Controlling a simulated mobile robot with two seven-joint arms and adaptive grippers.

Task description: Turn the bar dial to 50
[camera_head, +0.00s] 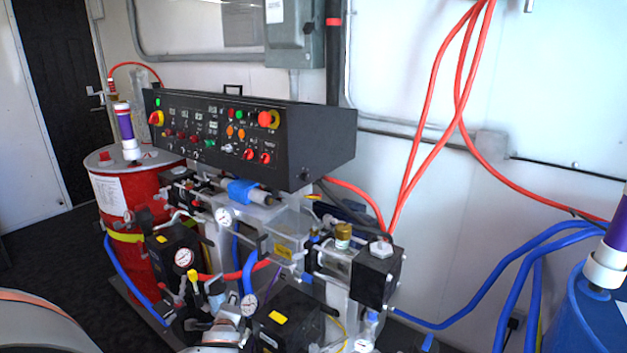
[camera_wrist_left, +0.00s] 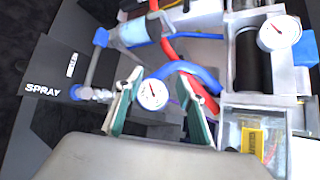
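Several round white dials with needles are on the machine. In the head view they include an upper dial (camera_head: 224,217), a left dial (camera_head: 183,257) and a lower dial (camera_head: 249,304). I cannot read which is the bar dial. In the left wrist view, one white dial (camera_wrist_left: 152,94) with a red needle appears between the fingers of my left gripper (camera_wrist_left: 158,98). The fingers are apart, with green inner pads, and I see no clear contact with the dial. Its scale is too small to read. A second dial (camera_wrist_left: 279,33) is at the upper right. My right gripper is in neither view.
A black control panel (camera_head: 250,135) with buttons and knobs stands above the pipework. A red drum (camera_head: 125,195) is at left and a blue drum (camera_head: 590,315) at right. In the wrist view, blue hoses (camera_wrist_left: 190,70) and a black box marked SPRAY (camera_wrist_left: 55,80) crowd the dial.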

